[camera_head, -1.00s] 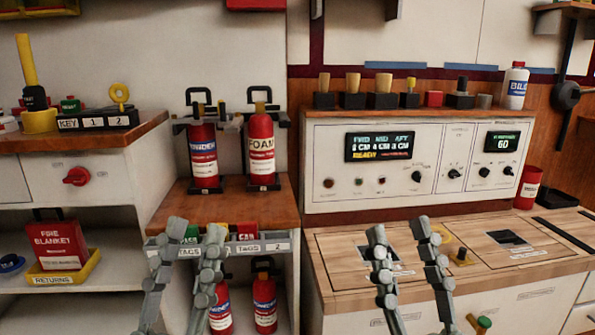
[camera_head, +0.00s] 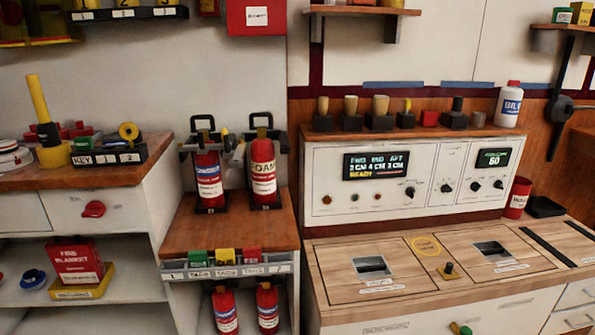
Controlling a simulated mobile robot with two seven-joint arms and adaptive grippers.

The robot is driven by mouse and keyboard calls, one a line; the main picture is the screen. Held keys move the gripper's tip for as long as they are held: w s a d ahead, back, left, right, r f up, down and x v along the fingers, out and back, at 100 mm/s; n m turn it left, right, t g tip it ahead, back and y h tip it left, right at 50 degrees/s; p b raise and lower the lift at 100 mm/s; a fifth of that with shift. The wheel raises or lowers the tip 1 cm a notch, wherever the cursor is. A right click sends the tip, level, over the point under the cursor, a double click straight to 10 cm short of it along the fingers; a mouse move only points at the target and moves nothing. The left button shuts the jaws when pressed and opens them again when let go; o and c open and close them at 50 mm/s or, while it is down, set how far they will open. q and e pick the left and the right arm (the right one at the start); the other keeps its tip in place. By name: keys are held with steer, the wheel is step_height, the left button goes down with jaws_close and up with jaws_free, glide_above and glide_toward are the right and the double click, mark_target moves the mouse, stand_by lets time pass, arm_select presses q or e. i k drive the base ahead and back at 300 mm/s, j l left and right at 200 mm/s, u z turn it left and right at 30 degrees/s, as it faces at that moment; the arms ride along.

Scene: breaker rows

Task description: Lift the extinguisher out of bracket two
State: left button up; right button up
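Two red extinguishers stand upright side by side against the wall at the back of a wooden counter. The left extinguisher (camera_head: 208,180) has a white and blue label. The right extinguisher (camera_head: 263,172) has a cream band with lettering ending in "OAM". Each stands in a dark wall bracket; the left bracket (camera_head: 202,123) and right bracket (camera_head: 261,120) show as black loops above the bottles. I cannot read any numbers on the brackets. Neither of my grippers is in view.
Two more extinguishers, left (camera_head: 224,311) and right (camera_head: 268,308), stand under the counter. A rack of coloured tags (camera_head: 225,257) lines the counter's front edge. The wooden counter top (camera_head: 225,228) before the extinguishers is clear. A control panel (camera_head: 410,180) stands to the right.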

mark_target(262, 148)
steer(key=i+j+z, duration=0.1)
steer(key=j, duration=0.4)
steer(key=i+j, duration=0.15)
steer(key=j, duration=0.35)
steer(key=i+j+z, duration=0.15)
steer(key=j, duration=0.35)
steer(key=k, duration=0.05)
